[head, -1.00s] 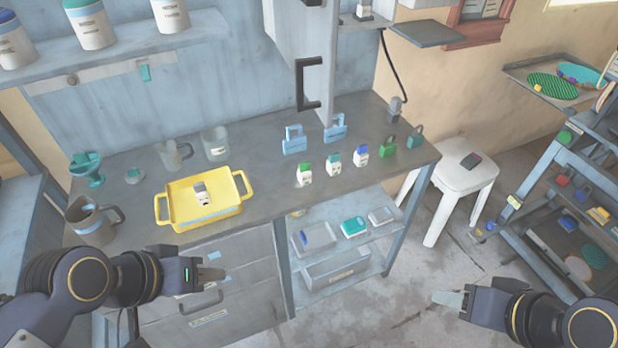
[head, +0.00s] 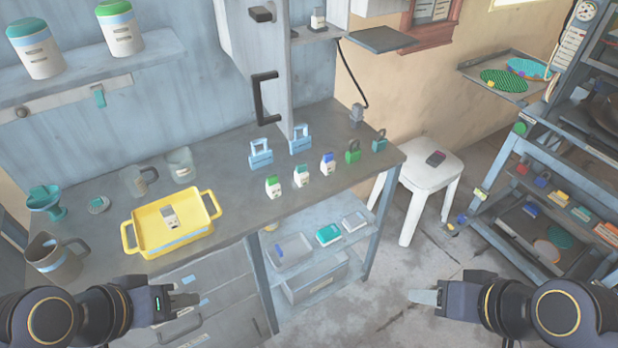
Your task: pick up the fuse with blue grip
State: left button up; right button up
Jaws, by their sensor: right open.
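The fuse with the blue grip (head: 327,164) is a small white block with a blue top. My right gripper (head: 424,297) is open and empty over the floor, to the right of the bench and away from the fuse.
A yellow tray (head: 147,246) holding a grey-topped fuse (head: 169,217) sits on the bench. A white stool (head: 424,171) and a shelf rack (head: 510,225) are further right.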

aim_at(327, 164)
jog(key=u, duration=0.2)
jog(key=i+l+u, duration=0.25)
jog(key=l+u, duration=0.25)
jog(key=l, duration=0.2)
jog(key=i+l+u, duration=0.1)
jog(key=l+u, duration=0.2)
